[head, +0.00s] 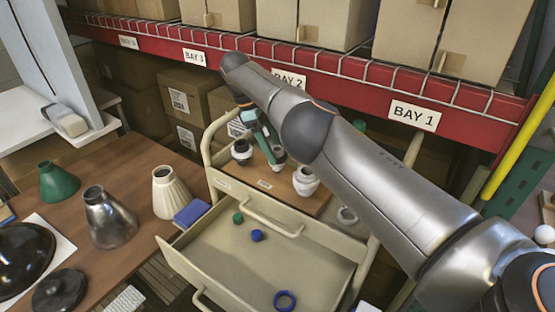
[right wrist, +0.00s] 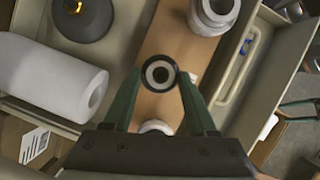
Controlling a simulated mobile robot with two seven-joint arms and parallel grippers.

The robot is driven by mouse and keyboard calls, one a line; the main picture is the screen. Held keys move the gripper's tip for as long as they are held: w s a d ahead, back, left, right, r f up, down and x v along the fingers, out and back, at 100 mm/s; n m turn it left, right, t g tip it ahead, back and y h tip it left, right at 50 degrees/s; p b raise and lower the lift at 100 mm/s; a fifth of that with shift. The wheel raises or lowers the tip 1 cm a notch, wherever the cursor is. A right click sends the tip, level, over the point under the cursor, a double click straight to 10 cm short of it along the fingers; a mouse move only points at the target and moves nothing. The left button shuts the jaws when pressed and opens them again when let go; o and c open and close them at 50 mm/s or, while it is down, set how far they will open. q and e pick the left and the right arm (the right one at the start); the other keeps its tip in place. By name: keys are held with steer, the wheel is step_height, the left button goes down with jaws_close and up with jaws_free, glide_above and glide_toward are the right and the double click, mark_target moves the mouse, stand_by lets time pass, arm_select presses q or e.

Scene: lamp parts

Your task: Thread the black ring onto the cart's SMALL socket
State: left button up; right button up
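My right gripper (head: 272,150) reaches over the wooden top of the cream cart (head: 222,185) in the head view. In the right wrist view, its green fingers (right wrist: 160,90) close on the sides of the black ring (right wrist: 146,76). Through the ring I see a pale round socket (right wrist: 161,74) with a dark hole. I cannot tell whether the ring is around this socket or still above it. A larger white socket (head: 306,181) stands to the right on the cart and also shows in the wrist view (right wrist: 214,14).
A dark-topped socket (head: 241,151) stands left of the gripper. The cart's open drawer (head: 225,262) holds a green piece (head: 238,217), a blue piece (head: 256,235) and a blue ring (head: 285,300). Lamp bodies stand on the left table (head: 130,160). The red shelf (head: 345,75) is behind.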

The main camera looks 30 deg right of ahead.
steer(key=o, duration=0.3)
steer(key=shift+f, duration=0.25)
steer(key=shift+r, duration=0.1)
steer(key=shift+r, duration=0.1)
